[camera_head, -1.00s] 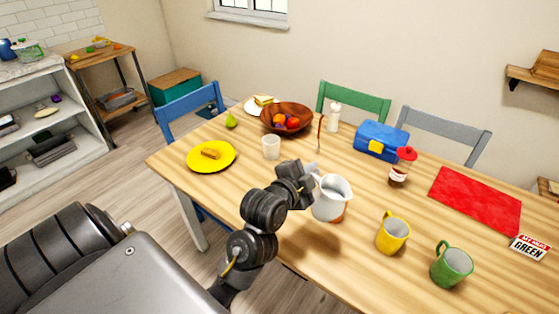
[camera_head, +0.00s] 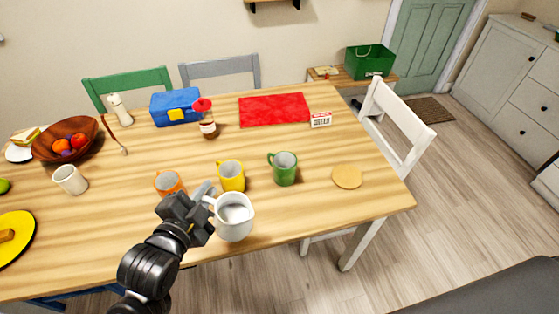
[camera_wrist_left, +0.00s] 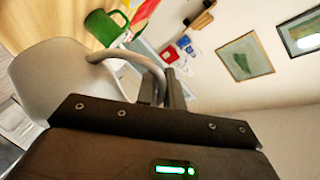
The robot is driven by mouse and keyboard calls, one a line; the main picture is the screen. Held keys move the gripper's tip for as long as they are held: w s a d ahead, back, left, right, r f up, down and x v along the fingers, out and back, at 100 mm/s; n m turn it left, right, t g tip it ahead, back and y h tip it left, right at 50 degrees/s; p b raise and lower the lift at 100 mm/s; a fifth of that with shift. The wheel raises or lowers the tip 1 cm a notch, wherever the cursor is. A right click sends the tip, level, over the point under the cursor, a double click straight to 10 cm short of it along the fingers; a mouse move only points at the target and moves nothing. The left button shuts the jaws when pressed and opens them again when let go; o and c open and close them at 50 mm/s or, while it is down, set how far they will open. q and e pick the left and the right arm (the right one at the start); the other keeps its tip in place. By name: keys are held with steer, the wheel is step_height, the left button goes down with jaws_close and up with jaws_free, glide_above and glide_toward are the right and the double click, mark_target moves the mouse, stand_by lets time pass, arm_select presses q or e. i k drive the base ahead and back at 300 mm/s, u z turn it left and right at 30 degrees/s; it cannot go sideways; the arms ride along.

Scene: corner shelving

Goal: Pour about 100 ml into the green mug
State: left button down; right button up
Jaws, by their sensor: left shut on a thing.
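The green mug (camera_head: 285,170) stands upright on the table, right of the yellow mug (camera_head: 232,177). It also shows at the top of the left wrist view (camera_wrist_left: 104,27). My left gripper (camera_head: 208,203) is shut on the handle of a white pitcher (camera_head: 236,222). The pitcher is left of and nearer to me than the green mug, close to the table's front edge, and fills the left of the left wrist view (camera_wrist_left: 50,78). Grey shows inside its mouth; I cannot tell the liquid level. An orange mug (camera_head: 168,182) is partly behind my gripper. My right gripper is not in view.
A tan round coaster (camera_head: 347,177) lies right of the green mug. A small sign (camera_head: 321,120) and red mat (camera_head: 274,109) are behind it. The table's right end is mostly clear.

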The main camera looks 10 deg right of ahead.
mark_target(284, 163)
steer(key=k, duration=0.5)
steer(key=z, duration=1.9)
steer(key=i, duration=1.85)
steer(key=u, duration=2.2)
